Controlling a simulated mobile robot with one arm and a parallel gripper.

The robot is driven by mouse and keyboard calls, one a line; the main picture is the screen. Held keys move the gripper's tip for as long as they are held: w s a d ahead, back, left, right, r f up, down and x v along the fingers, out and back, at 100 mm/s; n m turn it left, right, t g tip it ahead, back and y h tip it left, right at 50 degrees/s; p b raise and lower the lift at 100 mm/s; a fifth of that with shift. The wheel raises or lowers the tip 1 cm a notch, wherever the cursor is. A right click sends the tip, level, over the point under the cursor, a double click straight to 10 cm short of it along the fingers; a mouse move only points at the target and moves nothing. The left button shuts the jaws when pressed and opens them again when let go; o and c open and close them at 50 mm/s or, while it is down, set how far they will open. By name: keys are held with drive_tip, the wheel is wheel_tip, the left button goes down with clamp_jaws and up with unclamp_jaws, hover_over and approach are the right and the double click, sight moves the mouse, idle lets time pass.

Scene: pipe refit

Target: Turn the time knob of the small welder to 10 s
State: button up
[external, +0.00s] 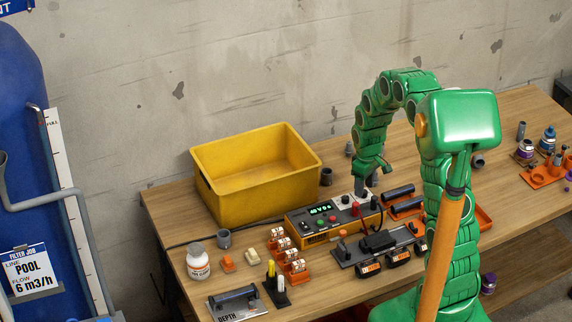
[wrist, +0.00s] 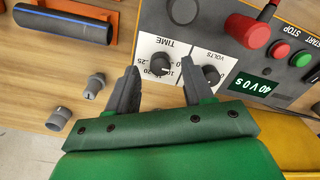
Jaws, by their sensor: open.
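The small welder (external: 318,238) is an orange-yellow box with a dark grey top on the bench, its green display lit. In the wrist view, where its lettering appears upside down, the display (wrist: 251,88) reads 40 V 0 s. The dark round time knob (wrist: 161,64) sits on a white dial plate marked TIME. My gripper (wrist: 160,66) is open, its two fingers on either side of the time knob in that view; I cannot tell whether they touch it. The volts knob (wrist: 211,75) lies just beyond the right finger. In the external view my gripper (external: 371,180) is over the welder's right end.
Dark pipes (external: 399,192) in orange holders lie to the right. Two loose grey fittings (wrist: 94,86) are on the bench. Orange holders (external: 293,262) stand in front.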

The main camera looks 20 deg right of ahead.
drive_tip(key=shift+f, duration=0.7)
clamp_jaws()
drive_tip(key=shift+m, duration=0.3)
drive_tip(key=m, duration=0.3)
drive_tip(key=shift+m, duration=2.1)
